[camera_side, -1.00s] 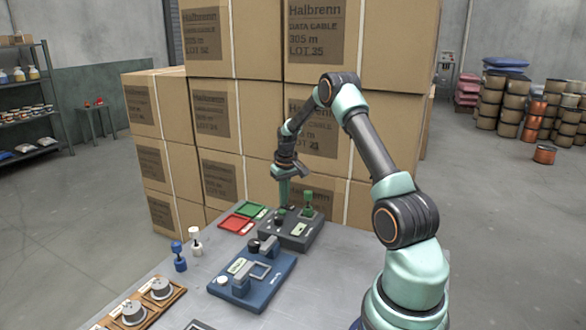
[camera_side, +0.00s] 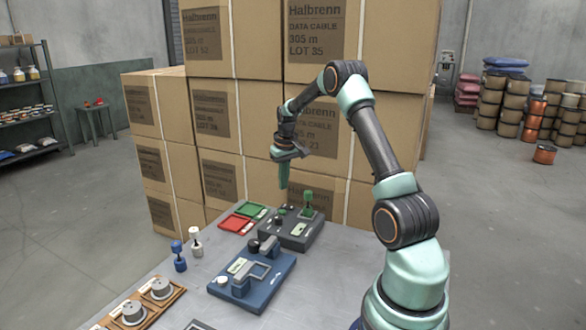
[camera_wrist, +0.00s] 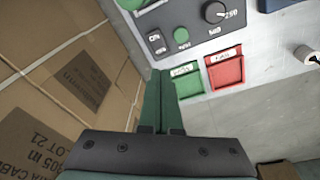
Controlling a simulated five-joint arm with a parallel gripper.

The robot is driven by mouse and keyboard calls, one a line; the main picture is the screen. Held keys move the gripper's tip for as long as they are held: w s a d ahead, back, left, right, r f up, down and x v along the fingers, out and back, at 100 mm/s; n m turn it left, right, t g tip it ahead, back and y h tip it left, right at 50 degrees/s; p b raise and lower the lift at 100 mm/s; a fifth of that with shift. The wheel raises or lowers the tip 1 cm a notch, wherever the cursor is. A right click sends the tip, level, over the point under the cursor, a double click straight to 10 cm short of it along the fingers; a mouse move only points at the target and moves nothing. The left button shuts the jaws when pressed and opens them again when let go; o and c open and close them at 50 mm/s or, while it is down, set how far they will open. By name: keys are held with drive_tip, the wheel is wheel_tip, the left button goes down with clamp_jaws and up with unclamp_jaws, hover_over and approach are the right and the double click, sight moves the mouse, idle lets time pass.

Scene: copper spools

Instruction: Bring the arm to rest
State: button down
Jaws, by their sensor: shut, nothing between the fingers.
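My gripper (camera_side: 283,186) is above the back of the table, over the dark grey device, with its green fingers pointing down. The fingers are together and nothing is between them. In the wrist view my gripper (camera_wrist: 160,76) shows its two green fingers side by side, pressed together. My arm reaches from the right side of the table, bent at the elbow, and touches nothing that I can see.
Cartons (camera_side: 265,120) stand stacked right behind the table. The grey device (camera_side: 300,232) with a green-topped post (camera_side: 308,200), red tray (camera_side: 235,224), green tray (camera_side: 252,210), blue device (camera_side: 252,282), blue peg (camera_side: 179,258), white peg (camera_side: 195,242) and wooden rack (camera_side: 137,308) stand on the table.

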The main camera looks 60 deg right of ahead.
drive_tip(key=shift+r, duration=0.6)
drive_tip(key=a+r+n+t, duration=0.1)
drive_tip(key=a+r, duration=0.5)
drive_tip(key=a, duration=0.3)
drive_tip(key=a+r+n+t, duration=0.1)
drive_tip(key=a+r+n, duration=0.1)
drive_tip(key=a+r, duration=0.5)
drive_tip(key=s+a+n+t, duration=0.1)
drive_tip(key=s+a, duration=0.5)
drive_tip(key=a, duration=0.3)
drive_tip(key=s+a+n+t+y, duration=0.1)
drive_tip(key=s+a, duration=0.4)
drive_tip(key=a, duration=0.5)
drive_tip(key=shift+s+n, duration=0.35)
drive_tip(key=shift+n, duration=0.15)
drive_tip(key=shift+a+r, duration=0.1)
